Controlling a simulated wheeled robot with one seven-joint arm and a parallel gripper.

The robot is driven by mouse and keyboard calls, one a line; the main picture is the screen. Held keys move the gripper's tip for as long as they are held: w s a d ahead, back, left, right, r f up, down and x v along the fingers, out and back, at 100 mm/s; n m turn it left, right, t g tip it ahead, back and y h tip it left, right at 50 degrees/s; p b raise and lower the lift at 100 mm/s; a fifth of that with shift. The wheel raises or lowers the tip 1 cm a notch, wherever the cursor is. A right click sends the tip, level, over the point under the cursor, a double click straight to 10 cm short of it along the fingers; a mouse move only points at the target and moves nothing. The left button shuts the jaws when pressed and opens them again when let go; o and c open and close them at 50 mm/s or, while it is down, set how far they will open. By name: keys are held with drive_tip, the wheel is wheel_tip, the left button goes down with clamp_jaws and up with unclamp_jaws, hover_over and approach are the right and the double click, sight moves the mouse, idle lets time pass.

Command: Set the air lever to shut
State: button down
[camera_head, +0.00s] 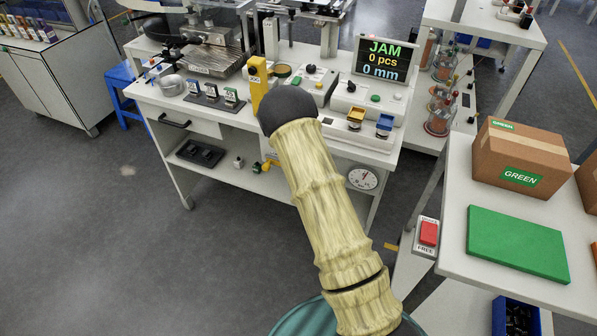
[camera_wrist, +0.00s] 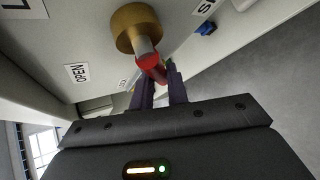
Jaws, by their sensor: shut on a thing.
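In the wrist view the air lever (camera_wrist: 151,62) has a red grip on a short grey stem. It comes out of a round brass valve body (camera_wrist: 137,27) on a white panel. An OPEN label (camera_wrist: 77,73) is left of the lever, and a label starting with S (camera_wrist: 205,7) is at upper right, cut off by the picture edge. The lever points toward my gripper, between the two labels. My gripper (camera_wrist: 160,82) has its dark purple fingers shut on the red grip. In the head view my arm hides the gripper and I cannot make out the lever.
A white workbench (camera_head: 225,112) carries machines and a display (camera_head: 384,60) reading JAM, 0 pcs, 0 mm. A box marked GREEN (camera_head: 522,158) and a green mat (camera_head: 516,243) are on the right table. A blue part (camera_wrist: 207,28) sits near the lever. Floor at left is clear.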

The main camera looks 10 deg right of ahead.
drive_tip(key=c, duration=1.4)
unclamp_jaws()
drive_tip(key=shift+o, duration=0.2)
drive_tip(key=p+v, duration=0.3)
drive_tip(key=v, duration=1.2)
drive_tip(key=shift+r, duration=0.15)
drive_tip(key=shift+p, duration=0.6)
drive_tip(key=p, duration=0.2)
drive_tip(key=shift+s+r+p, duration=0.2)
drive_tip(key=shift+r+p, duration=0.05)
drive_tip(key=shift+p, duration=0.05)
drive_tip(key=shift+s+p, duration=0.1)
drive_tip(key=shift+p, duration=0.35)
